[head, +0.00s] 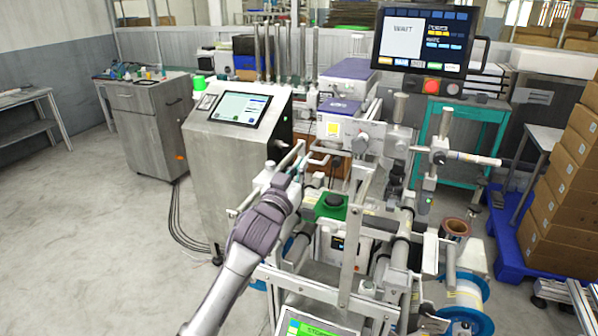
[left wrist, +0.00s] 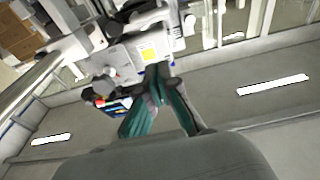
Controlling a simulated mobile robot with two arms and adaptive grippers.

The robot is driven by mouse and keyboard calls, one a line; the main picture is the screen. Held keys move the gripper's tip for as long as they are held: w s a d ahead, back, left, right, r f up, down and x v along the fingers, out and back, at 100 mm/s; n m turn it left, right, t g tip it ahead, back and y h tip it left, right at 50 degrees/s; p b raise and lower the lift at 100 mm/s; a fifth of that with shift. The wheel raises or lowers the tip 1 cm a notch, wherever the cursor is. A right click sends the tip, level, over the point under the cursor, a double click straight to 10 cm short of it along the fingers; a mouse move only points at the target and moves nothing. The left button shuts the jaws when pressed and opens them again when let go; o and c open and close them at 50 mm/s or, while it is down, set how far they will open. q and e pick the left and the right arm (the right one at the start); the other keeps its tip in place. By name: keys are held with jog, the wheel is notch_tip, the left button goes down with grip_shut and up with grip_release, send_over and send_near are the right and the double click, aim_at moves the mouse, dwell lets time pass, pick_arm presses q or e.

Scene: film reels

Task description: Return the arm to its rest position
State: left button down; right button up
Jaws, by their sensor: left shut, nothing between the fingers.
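My left arm (head: 222,285) reaches up from the bottom of the head view, with its wrist in front of the machine's left side. In the head view I cannot make out the fingertips against the machine frame. In the left wrist view my left gripper (left wrist: 157,72) shows two teal-sided fingers that meet at the tips. It is shut and holds nothing. Parts of the machine, including a plate with a yellow label (left wrist: 148,51), show beyond the fingertips. My right gripper is not in view.
The film machine's frame (head: 348,270) with rollers fills the middle right. A blue-flanged reel (head: 465,295) is at its lower right. A control cabinet (head: 232,185) stands left of it. Stacked boxes (head: 570,180) are at the far right. The floor at the left is clear.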

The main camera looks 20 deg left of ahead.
pick_arm(q)
jog(key=s+d+f+g, duration=0.2)
jog(key=s+f+g, duration=0.6)
jog(key=s+f, duration=1.1)
jog(key=s+d+f+m+g, duration=0.1)
jog(key=s+f+g, duration=0.4)
jog(key=s, duration=0.7)
jog(key=s+f+m+g, duration=0.1)
jog(key=s+f+g, duration=0.2)
jog(key=s+f, duration=0.55)
jog(key=s+f+g, duration=0.1)
jog(key=s+f, duration=0.2)
jog(key=f, duration=1.8)
jog(key=s+a+f+g, duration=0.1)
jog(key=s+a+f, duration=0.2)
jog(key=s+f, duration=1.4)
jog(key=shift+s+f+g+y, duration=0.2)
jog(key=shift+f+g+y, duration=0.1)
jog(key=shift+f, duration=0.35)
